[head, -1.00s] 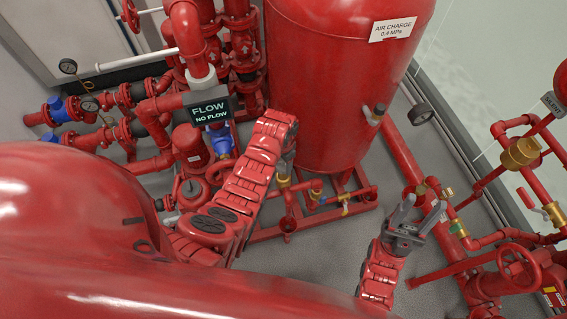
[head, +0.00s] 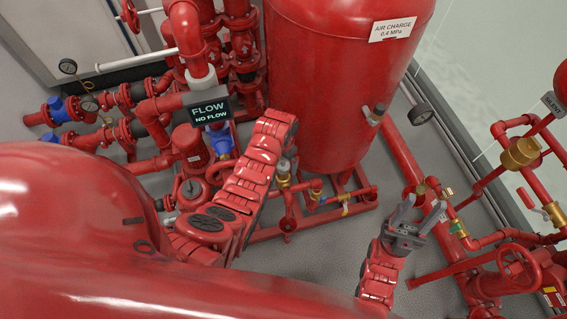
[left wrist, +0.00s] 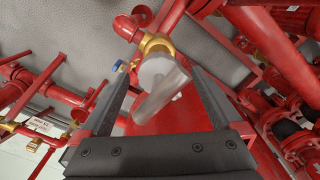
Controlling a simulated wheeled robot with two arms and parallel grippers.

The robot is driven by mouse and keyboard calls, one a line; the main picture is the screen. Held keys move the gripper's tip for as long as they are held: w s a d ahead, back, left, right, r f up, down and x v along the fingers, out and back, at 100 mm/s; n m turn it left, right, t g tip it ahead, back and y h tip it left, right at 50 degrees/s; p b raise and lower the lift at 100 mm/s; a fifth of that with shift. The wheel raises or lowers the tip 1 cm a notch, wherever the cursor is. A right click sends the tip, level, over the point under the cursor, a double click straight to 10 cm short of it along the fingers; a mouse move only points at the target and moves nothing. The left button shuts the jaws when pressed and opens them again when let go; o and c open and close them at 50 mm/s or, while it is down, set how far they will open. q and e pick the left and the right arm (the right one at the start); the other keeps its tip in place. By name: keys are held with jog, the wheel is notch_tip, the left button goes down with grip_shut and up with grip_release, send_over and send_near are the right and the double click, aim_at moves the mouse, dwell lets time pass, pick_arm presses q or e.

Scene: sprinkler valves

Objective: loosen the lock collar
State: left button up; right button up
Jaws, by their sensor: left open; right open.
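A brass valve (head: 283,181) with a pale grey top stands on the low red pipework in front of the big tank. In the left wrist view, the brass fitting (left wrist: 156,43) carries a pale grey round piece with a side arm (left wrist: 160,88), which may be the lock collar. My left gripper (left wrist: 157,98) is open, with one finger on each side of this grey piece; I cannot tell whether they touch it. In the head view my left arm mostly hides that gripper. My right gripper (head: 425,210) is open and empty over the floor at the right.
The red tank (head: 335,90) with an air charge label rises behind the valve. A flow/no flow sign (head: 209,111) hangs at the left. Pipes with a red handwheel (head: 519,267) crowd the right side. Grey floor (head: 325,240) shows between them.

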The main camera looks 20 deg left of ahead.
pick_arm(q)
jog(key=shift+r+p, duration=0.8)
jog(key=shift+r, duration=1.6)
jog(key=shift+s+r, duration=0.1)
jog(key=shift+r, duration=0.45)
